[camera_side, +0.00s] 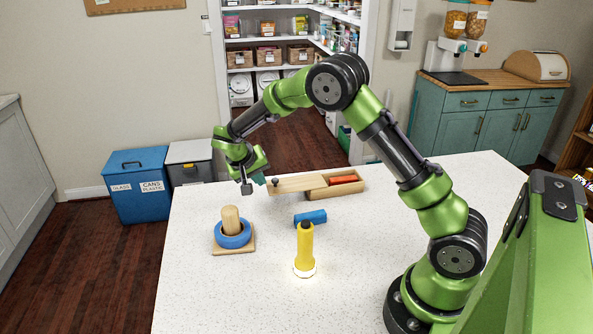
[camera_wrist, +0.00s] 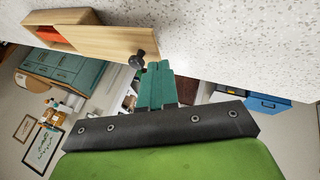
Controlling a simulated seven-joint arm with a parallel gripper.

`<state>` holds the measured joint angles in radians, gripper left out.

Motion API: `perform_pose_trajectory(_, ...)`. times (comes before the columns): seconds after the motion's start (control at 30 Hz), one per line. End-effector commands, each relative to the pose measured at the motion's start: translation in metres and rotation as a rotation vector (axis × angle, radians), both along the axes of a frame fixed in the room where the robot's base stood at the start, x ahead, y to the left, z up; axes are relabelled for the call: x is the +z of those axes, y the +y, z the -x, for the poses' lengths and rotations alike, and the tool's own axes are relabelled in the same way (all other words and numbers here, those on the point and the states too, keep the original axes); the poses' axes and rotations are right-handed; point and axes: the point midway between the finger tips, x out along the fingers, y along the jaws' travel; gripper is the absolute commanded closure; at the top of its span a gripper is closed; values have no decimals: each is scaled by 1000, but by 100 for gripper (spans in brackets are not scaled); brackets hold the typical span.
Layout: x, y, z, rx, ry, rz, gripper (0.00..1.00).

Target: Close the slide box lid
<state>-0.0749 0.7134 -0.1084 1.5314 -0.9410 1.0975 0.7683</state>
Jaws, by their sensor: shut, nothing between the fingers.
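The wooden slide box (camera_side: 338,191) stands near the far edge of the table. Its pale lid (camera_side: 298,184) is slid out to the left, so the right part of the box is open and a red block (camera_side: 343,180) shows inside. A dark knob (camera_side: 275,182) stands near the lid's left end. In the wrist view the lid (camera_wrist: 100,42) and knob (camera_wrist: 138,60) lie just left of my teal fingertips. My gripper (camera_side: 260,179) is shut and empty, just left of the knob; whether it touches the knob I cannot tell. The wrist view shows the closed fingers (camera_wrist: 158,66).
A blue block (camera_side: 310,218) lies in front of the box. A yellow flashlight (camera_side: 304,247) stands nearer, with light at its base. A wooden peg base with a blue ring (camera_side: 233,240) stands to the left. The table's right side beyond the box is clear.

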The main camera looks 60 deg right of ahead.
Motion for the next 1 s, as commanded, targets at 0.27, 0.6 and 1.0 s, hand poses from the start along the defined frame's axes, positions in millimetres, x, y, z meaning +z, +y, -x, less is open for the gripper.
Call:
perform_pose_trajectory(0.27, -4, -12, 9, 2, 0, -1, 100)
perform_pose_trajectory(0.6, -3, -16, 11, 1, 1, 0, 100)
perform_pose_trajectory(1.0, -3, -88, 77, -2, 2, 0, 100)
